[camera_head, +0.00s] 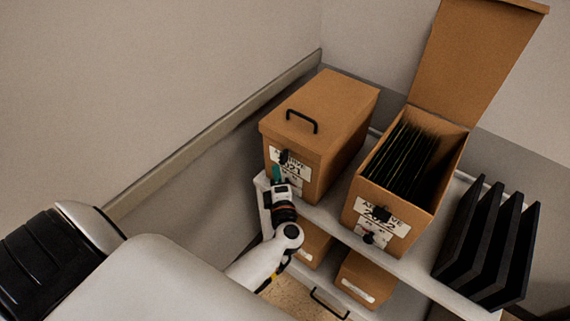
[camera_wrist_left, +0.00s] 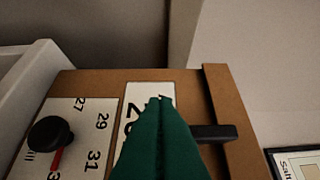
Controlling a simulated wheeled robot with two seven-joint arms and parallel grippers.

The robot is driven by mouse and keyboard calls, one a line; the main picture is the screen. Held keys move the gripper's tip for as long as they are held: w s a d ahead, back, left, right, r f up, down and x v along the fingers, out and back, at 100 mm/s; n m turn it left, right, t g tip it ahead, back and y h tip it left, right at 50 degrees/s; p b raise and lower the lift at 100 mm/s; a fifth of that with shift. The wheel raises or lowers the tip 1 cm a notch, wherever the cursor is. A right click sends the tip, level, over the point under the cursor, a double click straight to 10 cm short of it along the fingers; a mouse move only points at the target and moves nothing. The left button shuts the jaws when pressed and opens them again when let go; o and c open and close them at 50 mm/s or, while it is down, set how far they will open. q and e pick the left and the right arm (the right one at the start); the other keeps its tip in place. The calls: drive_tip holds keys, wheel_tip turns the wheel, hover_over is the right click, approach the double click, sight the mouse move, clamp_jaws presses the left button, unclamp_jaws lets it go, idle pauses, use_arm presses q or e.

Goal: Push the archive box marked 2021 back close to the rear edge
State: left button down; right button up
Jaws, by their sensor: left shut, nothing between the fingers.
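The archive box marked 2021 (camera_head: 345,105) is brown, with a closed lid and a black handle on top. It stands upright at the left end of the white shelf (camera_head: 330,218), its labelled front towards me. My left gripper (camera_head: 276,174) is at the lower left of that front, its green fingers pointing at it. In the left wrist view the fingers (camera_wrist_left: 160,102) are closed together, empty, in front of the white label on the brown box face (camera_wrist_left: 90,82). I cannot tell whether the tips touch. My right gripper is not in view.
An open box marked 2022 (camera_head: 449,160) full of dark files stands just right, its lid raised. Black file dividers (camera_head: 487,240) stand farther right. Smaller boxes (camera_head: 366,280) sit on a lower shelf. A wall with a rail (camera_head: 215,130) runs along the left.

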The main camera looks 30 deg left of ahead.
sight(298, 154)
use_arm(q)
drive_tip(key=w, duration=0.3)
drive_tip(key=shift+w+d, duration=0.15)
drive_tip(key=shift+d, duration=0.15)
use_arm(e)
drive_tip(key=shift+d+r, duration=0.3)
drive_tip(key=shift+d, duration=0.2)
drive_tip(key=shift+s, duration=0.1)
